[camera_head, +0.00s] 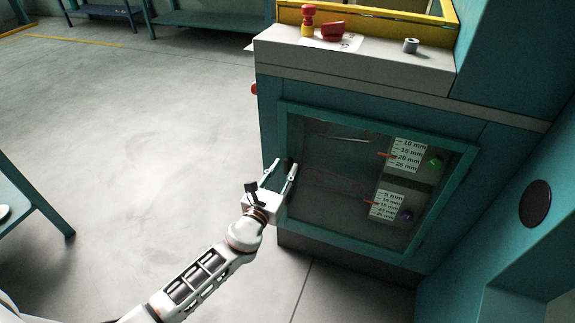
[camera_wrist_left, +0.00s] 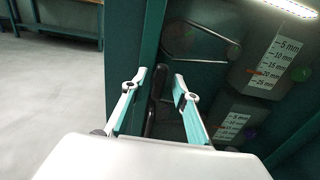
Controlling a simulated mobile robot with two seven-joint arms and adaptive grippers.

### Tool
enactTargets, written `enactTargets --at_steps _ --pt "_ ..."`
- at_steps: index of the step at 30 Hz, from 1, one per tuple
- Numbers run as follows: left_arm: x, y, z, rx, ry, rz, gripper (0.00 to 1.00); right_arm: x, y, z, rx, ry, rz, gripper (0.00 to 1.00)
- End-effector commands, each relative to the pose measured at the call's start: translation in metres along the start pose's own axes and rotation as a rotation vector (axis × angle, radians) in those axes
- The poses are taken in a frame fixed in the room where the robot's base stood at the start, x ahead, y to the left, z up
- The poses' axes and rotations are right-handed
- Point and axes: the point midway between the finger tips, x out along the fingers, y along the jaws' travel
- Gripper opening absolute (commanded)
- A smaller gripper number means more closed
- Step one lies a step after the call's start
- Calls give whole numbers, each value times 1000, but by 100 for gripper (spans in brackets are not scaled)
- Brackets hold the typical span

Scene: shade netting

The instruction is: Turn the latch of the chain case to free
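The chain case (camera_head: 372,118) is a teal-framed cabinet with a clear window. A dark upright latch (camera_wrist_left: 154,100) sits at the window's left edge. In the head view only a small dark part of the latch (camera_head: 290,162) shows by the fingertips. My left gripper (camera_head: 282,167) is at that left edge with its fingers apart. In the wrist view the left gripper (camera_wrist_left: 160,80) has one finger on each side of the latch, with gaps visible; whether either finger touches it I cannot tell. My right gripper is not in view.
Behind the window are scale plates (camera_head: 404,155) with red pointers. On the grey top stand a red-and-yellow piece (camera_head: 308,22), a red part (camera_head: 332,31) and a grey ring (camera_head: 411,46). A teal bench (camera_head: 30,205) stands at left. The floor between is clear.

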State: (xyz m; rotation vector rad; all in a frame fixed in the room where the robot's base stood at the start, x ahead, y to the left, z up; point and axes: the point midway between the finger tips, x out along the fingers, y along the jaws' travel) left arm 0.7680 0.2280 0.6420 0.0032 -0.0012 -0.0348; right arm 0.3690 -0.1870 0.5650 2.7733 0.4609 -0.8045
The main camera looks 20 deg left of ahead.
Motion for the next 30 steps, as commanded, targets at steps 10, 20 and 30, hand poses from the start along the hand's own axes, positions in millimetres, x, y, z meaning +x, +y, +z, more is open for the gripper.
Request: enactTargets --at_steps 10,20,30 --pt "24 0 -2 -3 2 1 29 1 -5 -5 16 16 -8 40" --pt "24 0 -1 -3 1 1 0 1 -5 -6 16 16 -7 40" --pt "23 0 -2 -23 2 1 0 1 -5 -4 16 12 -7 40"
